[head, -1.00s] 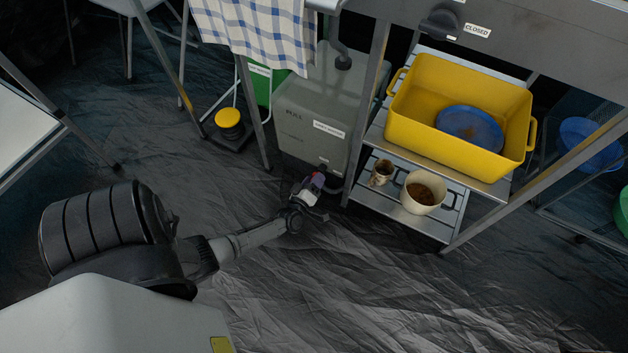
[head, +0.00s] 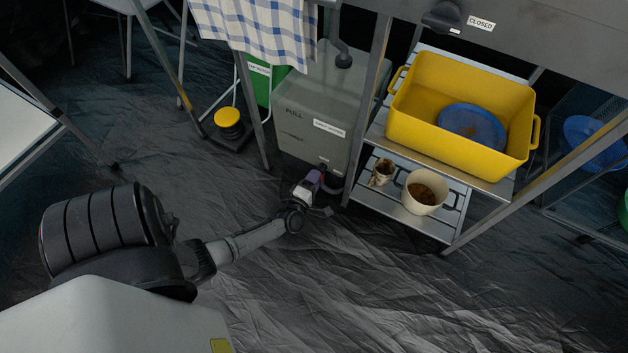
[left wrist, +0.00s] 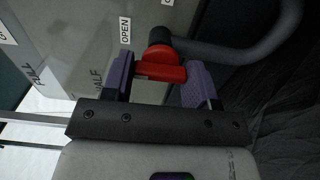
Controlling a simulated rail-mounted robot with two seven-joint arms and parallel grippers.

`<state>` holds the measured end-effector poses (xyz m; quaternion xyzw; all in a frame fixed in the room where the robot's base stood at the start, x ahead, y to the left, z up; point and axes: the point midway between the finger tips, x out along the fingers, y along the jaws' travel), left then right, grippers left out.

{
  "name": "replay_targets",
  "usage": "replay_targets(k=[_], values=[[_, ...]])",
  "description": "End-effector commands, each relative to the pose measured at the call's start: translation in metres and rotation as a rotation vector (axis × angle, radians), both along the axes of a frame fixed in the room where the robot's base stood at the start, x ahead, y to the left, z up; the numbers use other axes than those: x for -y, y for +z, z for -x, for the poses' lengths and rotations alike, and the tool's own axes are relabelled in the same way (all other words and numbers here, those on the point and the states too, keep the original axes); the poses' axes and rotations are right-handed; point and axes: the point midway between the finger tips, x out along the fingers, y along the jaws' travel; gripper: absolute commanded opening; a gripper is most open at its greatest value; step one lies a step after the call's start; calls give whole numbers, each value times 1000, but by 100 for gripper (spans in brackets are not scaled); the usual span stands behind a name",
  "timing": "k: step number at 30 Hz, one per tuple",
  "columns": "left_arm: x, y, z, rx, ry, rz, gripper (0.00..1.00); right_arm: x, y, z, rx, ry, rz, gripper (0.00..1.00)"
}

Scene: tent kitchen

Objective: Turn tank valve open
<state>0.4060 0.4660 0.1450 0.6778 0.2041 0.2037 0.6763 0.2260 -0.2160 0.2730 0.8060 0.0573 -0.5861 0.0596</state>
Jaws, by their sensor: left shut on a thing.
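The grey tank (head: 310,110) stands on the floor under the counter, with FULL and HALF marks on its side. Its red valve handle (left wrist: 162,70) sits on a dark stub in the left wrist view, close to a white OPEN label (left wrist: 125,30) on the tank wall. My left gripper (left wrist: 161,82) has its purple fingers on either side of the red handle and is shut on it. In the head view my left gripper (head: 310,184) is at the tank's lower front corner, and the handle is mostly hidden there. My right gripper is out of view.
A grey hose (left wrist: 240,50) runs beside the valve. A yellow-topped pedal (head: 228,118) stands left of the tank. The floor in front is clear.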

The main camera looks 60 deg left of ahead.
Motion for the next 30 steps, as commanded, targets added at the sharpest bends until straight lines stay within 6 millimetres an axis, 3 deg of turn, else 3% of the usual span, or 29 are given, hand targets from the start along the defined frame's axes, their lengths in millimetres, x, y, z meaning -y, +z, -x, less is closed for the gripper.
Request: replay_targets(k=[16,17,18,24,30], values=[[0,0,0,12,1,18,30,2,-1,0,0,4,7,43],[0,0,0,12,1,18,56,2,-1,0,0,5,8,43],[0,0,0,12,1,18,60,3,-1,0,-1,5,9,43],[0,0,0,10,0,16,79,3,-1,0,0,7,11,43],[0,0,0,10,0,15,79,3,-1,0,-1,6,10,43]])
